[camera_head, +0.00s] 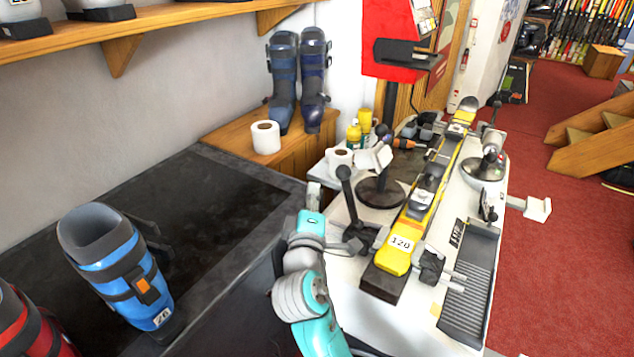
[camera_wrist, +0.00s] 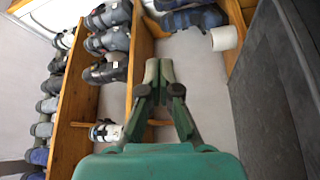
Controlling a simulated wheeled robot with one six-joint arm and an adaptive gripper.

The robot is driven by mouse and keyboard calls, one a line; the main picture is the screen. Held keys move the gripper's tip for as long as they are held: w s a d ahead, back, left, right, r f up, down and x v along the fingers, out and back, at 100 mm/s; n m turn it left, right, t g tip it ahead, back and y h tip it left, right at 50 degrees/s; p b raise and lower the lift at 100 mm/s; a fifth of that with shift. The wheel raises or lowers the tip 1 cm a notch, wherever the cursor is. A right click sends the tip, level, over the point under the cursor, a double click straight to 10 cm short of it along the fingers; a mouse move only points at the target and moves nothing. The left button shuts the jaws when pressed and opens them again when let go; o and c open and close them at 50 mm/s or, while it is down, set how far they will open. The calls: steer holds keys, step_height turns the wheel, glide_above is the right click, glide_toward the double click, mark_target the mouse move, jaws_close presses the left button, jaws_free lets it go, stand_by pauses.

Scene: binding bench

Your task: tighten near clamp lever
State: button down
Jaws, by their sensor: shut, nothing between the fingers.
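The yellow ski (camera_head: 398,243) with a "128" label lies along the white bench (camera_head: 350,300). Near its front end, a black clamp (camera_head: 362,236) stands on the ski's left side. Its lever (camera_head: 349,195) has a round black knob and stands nearly upright, leaning slightly left. A second black clamp part (camera_head: 430,268) sits on the ski's right side. My gripper (camera_wrist: 158,72) is shut and empty in the wrist view, pointing towards the wall and boot shelves. No contact with the lever shows.
A blue boot (camera_head: 118,265) stands on the dark counter (camera_head: 225,195) at left. A stand with a dark round base (camera_head: 381,192) is behind the lever. A paper roll (camera_head: 339,160) is nearby. A ribbed black tray (camera_head: 470,285) lies right of the ski.

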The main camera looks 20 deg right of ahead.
steer(key=w+d+f+n+g+y, duration=0.1)
steer(key=w+d+n, duration=0.1)
steer(key=w+d, duration=0.4)
steer(key=shift+w+d+n, duration=0.3)
steer(key=shift+d+n, duration=0.1)
steer(key=shift+d, duration=0.05)
stand_by(0.5)
steer(key=shift+f, duration=0.1)
steer(key=s+d+r+m+t+h, duration=0.1)
steer(key=s+d+m, duration=0.3)
steer(key=s+d, duration=0.2)
steer(key=shift+s+t, duration=0.3)
steer(key=shift+s, duration=0.9)
steer(key=shift+d+h, duration=0.1)
steer(key=shift+h, duration=0.2)
